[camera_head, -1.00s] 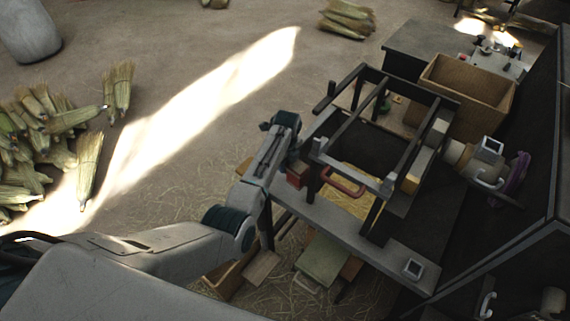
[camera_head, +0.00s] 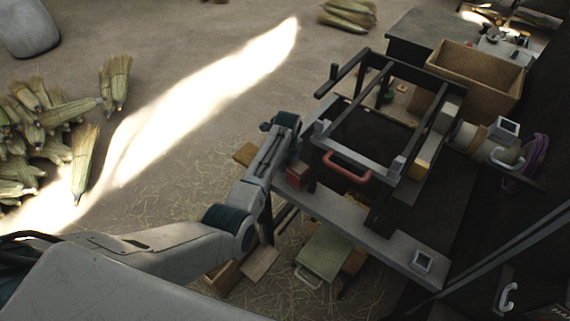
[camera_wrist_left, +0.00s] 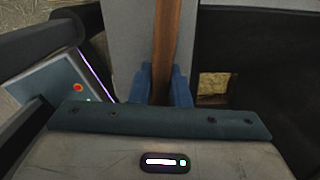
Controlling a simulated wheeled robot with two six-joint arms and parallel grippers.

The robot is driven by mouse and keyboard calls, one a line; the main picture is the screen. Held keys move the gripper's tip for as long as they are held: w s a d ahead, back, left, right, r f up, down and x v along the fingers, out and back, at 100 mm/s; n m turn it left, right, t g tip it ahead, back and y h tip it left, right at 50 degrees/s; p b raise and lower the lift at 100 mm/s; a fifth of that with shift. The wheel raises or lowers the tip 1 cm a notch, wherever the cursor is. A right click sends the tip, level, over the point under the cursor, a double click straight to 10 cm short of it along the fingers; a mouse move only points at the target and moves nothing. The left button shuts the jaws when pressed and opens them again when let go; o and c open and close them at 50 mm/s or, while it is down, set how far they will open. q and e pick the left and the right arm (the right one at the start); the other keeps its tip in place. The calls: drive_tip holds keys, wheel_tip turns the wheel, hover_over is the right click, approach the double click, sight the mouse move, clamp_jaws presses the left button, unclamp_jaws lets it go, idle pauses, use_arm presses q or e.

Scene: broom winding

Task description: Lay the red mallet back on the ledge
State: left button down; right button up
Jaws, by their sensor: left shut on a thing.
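My left gripper (camera_head: 295,152) is by the left end of the grey ledge (camera_head: 385,238), partly hidden by my own wrist. In the left wrist view its blue fingers (camera_wrist_left: 164,88) are shut on the brown wooden handle (camera_wrist_left: 165,40) of the mallet. In the head view the red mallet's head (camera_head: 299,176) shows as a small red block over the ledge's left end. The grey ledge (camera_wrist_left: 119,35) passes under the handle in the wrist view. I cannot tell whether the mallet touches it. My right gripper is not in view.
A dark frame with a red pull handle (camera_head: 348,166) stands behind the ledge. A small white-rimmed device (camera_head: 423,261) sits at the ledge's right end. The ledge's middle is clear. A wooden bin (camera_head: 475,82) is at the back.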

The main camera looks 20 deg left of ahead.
use_arm(q)
drive_tip(key=c, duration=1.3)
unclamp_jaws()
drive_tip(key=r, duration=0.5)
drive_tip(key=r+b, duration=0.1)
drive_tip(key=r, duration=0.5)
drive_tip(key=shift+s+d, duration=0.1)
drive_tip(key=shift+d, duration=0.1)
